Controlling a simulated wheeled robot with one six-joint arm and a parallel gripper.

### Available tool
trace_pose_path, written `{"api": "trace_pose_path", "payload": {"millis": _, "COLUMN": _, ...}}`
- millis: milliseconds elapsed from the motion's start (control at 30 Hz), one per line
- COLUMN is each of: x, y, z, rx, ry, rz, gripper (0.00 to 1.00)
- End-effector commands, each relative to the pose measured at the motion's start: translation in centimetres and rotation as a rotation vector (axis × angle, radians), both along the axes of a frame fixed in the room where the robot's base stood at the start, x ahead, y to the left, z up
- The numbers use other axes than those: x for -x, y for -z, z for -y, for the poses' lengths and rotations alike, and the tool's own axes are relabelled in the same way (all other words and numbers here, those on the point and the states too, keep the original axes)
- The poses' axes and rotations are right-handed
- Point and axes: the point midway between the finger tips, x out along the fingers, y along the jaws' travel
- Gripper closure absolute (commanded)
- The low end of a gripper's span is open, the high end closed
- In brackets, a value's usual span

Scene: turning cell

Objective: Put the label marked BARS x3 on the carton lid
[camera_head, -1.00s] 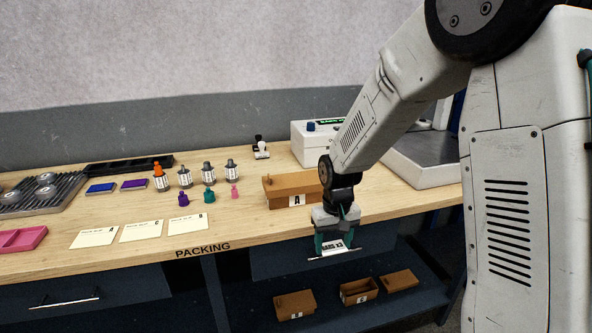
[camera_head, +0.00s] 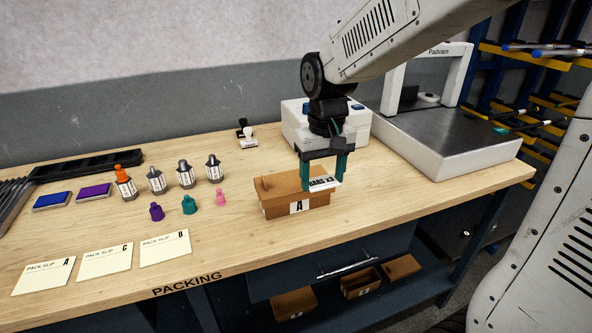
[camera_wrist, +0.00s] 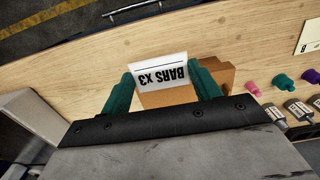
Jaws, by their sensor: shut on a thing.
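My gripper (camera_head: 325,174) is shut on the white label marked BARS x3 (camera_head: 322,183), held between its two teal fingers. The label also shows in the wrist view (camera_wrist: 160,72), its print upside down there. The brown carton marked A (camera_head: 272,206) stands on the packing bench. The label is over the right part of its lid (camera_head: 277,184); I cannot tell whether it touches the lid. In the wrist view the carton (camera_wrist: 168,97) is partly hidden behind the label and my gripper.
The bench (camera_head: 225,243) is clear in front of the carton. Small bottles (camera_head: 186,174) and coloured caps (camera_head: 189,205) stand to the left, with pack slips (camera_head: 105,259) nearer the front.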

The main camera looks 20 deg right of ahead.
Motion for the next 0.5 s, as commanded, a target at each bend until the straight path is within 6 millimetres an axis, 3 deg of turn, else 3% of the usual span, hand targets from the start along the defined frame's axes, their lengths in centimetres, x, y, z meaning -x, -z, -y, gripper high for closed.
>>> {"api": "trace_pose_path", "payload": {"millis": 200, "x": -5.7, "y": 0.6, "z": -1.2, "rx": 0.0, "ry": -0.001, "rz": -0.001, "gripper": 0.62}}
{"api": "trace_pose_path", "payload": {"millis": 333, "x": -7.7, "y": 0.8, "z": -1.7, "rx": 0.0, "ry": -0.002, "rz": 0.0, "gripper": 0.62}}
{"api": "trace_pose_path", "payload": {"millis": 500, "x": -8.8, "y": 0.9, "z": -2.1, "rx": 0.0, "ry": -0.004, "rz": 0.001, "gripper": 0.62}}
